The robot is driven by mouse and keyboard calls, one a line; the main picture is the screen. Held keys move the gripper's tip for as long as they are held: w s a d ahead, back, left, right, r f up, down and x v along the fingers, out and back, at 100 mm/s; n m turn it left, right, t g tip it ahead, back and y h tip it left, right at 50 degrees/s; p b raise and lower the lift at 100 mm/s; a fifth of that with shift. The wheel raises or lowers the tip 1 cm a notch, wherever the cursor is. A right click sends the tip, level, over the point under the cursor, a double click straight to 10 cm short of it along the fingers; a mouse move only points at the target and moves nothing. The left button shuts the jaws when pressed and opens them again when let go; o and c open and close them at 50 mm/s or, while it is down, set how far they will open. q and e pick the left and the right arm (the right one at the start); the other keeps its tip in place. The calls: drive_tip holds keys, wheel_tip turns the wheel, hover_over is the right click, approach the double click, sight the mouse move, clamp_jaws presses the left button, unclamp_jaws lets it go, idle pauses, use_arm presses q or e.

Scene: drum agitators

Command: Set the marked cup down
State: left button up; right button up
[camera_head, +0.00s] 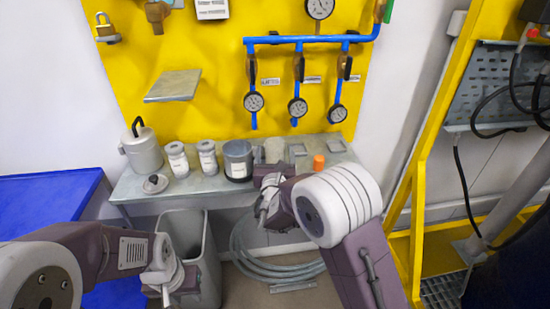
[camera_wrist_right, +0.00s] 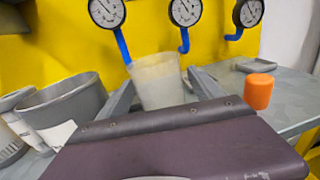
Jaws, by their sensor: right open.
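A pale, translucent cup (camera_head: 274,150) stands on the grey shelf at the back. No mark on it can be made out. In the right wrist view the cup (camera_wrist_right: 157,80) shows between the two spread fingers of my right gripper (camera_wrist_right: 162,90), leaning slightly in the picture. Whether a finger touches it, I cannot tell. In the head view my right gripper (camera_head: 268,182) is in front of the cup, its fingertips partly hidden by the wrist. My left gripper (camera_head: 172,284) is low at the left, away from the shelf; its jaw opening is not clear.
On the shelf (camera_head: 130,190), a dark grey pail (camera_head: 238,160) stands left of the cup and an orange cap (camera_head: 319,162) right of it. White-labelled jars (camera_head: 207,158) and a lidded can (camera_head: 143,150) are further left. A grey bin (camera_head: 190,235) stands below.

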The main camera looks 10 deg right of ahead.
drive_tip(key=shift+s+a+r, duration=0.1)
drive_tip(key=shift+s, duration=0.3)
drive_tip(key=s+a, duration=0.1)
drive_tip(key=s, duration=1)
drive_tip(key=s+d+f+m+g+h, duration=0.3)
drive_tip(key=s+d+f+m+g, duration=0.15)
drive_tip(key=d, duration=0.25)
drive_tip(key=s+d+f+m+g+h, duration=0.2)
drive_tip(key=s+d+f+m+g, duration=0.15)
drive_tip(key=d+m, duration=0.3)
drive_tip(key=s+d+f+m+g+h, duration=0.3)
drive_tip(key=s+d+m+g, duration=0.2)
drive_tip(key=d, duration=0.3)
drive_tip(key=s+a+f+m+g+y, duration=0.3)
drive_tip(key=s+f+m+g+y, duration=0.25)
drive_tip(key=s+m, duration=0.4)
drive_tip(key=w+a+m+t+y, duration=0.2)
drive_tip(key=a+m+y, duration=0.3)
drive_tip(key=m, duration=0.4)
drive_tip(key=shift+a+f, duration=0.35)
drive_tip(key=shift+a, duration=0.55)
drive_tip(key=shift+m, duration=0.25)
